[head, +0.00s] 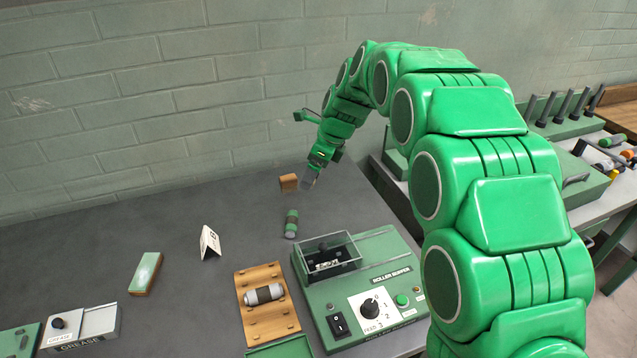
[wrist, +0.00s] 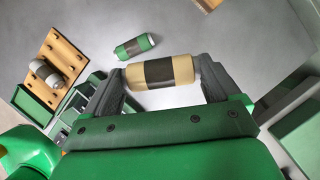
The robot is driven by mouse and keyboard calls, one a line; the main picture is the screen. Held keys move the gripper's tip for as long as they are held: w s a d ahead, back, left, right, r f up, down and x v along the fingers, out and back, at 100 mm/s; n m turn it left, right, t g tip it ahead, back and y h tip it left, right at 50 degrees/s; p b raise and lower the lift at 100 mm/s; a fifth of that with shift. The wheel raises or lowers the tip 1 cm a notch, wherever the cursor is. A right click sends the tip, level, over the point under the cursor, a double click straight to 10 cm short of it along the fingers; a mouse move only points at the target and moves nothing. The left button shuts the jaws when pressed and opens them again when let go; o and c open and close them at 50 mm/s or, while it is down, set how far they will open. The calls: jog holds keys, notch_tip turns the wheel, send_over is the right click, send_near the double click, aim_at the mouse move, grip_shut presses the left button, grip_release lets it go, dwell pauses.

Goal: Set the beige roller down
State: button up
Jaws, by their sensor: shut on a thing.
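The beige roller (wrist: 180,68), with a dark band round its middle, lies across between the two dark fingers of my gripper (wrist: 162,76) in the wrist view. My gripper is shut on its ends. In the head view my gripper (head: 311,178) points down over the far part of the grey table (head: 120,235), just right of a small wooden block (head: 289,183). I cannot make out the roller clearly there. Whether it touches the tabletop or hangs just above it, I cannot tell.
A green roller (head: 291,225) lies nearby on the table. A wooden rack (head: 256,272) holds a grey-white roller (head: 264,294). The roller buffer machine (head: 358,285) stands at the front right. The far left tabletop is clear.

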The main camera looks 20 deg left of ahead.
jog(key=w+d+m, duration=0.2)
jog(key=w+d, duration=0.2)
jog(key=shift+t, duration=0.3)
jog(key=w+a+f, duration=0.2)
jog(key=w+f, duration=0.1)
jog(key=w+a+f, duration=0.3)
jog(key=w, duration=0.1)
jog(key=w+a+f, duration=0.2)
jog(key=w+f, duration=0.1)
jog(key=shift+w+a, duration=0.25)
jog(key=shift+w, duration=0.1)
jog(key=shift+w+a, duration=0.1)
jog(key=shift+w, duration=0.05)
jog(key=shift+w+f, duration=0.1)
jog(key=shift+f, duration=0.05)
jog(key=shift+w+a+f, duration=0.15)
jog(key=shift+w+f, duration=0.05)
jog(key=shift+f, duration=1.65)
